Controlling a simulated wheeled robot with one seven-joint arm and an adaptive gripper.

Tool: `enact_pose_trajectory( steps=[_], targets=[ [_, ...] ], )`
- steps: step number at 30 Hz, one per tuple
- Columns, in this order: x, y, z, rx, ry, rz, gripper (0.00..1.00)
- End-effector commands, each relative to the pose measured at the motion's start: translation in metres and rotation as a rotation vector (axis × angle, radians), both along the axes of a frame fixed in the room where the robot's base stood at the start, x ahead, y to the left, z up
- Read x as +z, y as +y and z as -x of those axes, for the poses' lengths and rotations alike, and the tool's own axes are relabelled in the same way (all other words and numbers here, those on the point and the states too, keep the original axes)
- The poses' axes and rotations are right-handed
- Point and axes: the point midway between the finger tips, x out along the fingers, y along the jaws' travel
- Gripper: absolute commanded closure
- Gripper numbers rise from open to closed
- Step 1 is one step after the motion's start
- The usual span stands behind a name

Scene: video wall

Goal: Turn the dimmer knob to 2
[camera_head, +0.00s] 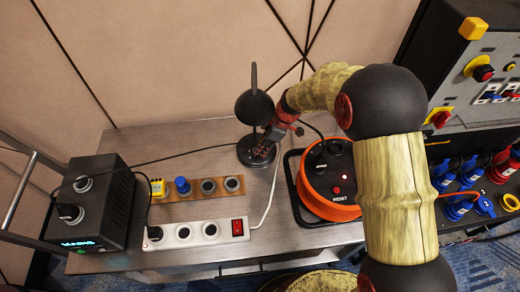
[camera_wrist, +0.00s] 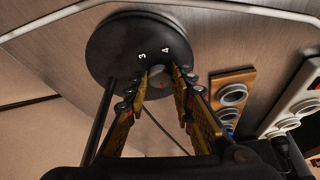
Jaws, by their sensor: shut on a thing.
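The dimmer knob (camera_wrist: 157,88) is a small grey piece on a dark round base (camera_wrist: 112,48), seen in the wrist view. White digits 3 and 4 show on the base just beyond the fingertips; other marks and any pointer are hidden. My gripper (camera_wrist: 163,80) has its yellow-and-black fingers closed on the knob, one on each side. In the head view my gripper (camera_head: 266,146) reaches down to the right side of the same round base (camera_head: 247,160), and the knob is hidden there.
A black lamp head (camera_head: 254,107) rises over the base. A wooden socket strip (camera_head: 218,187) and a white power strip (camera_head: 197,233) lie to its left, a black power box (camera_head: 100,200) farther left. An orange cable reel (camera_head: 325,195) stands right. Cables cross the table.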

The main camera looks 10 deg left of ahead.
Motion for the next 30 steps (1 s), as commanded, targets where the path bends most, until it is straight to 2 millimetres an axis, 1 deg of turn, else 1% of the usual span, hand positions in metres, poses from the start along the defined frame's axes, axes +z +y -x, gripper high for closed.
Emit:
enact_pose_trajectory(
  steps=[6,12,19,30],
  targets=[
    [-0.0007,0.0004,0.0016,-0.163,-0.003,-0.001,1.00],
    [-0.0003,0.0005,0.0030,-0.270,-0.001,0.000,1.00],
    [0.0005,0.0009,0.0030,-0.333,-0.002,0.000,1.00],
    [0.0007,0.0007,0.0029,-0.349,-0.001,0.000,1.00]
  ],
)
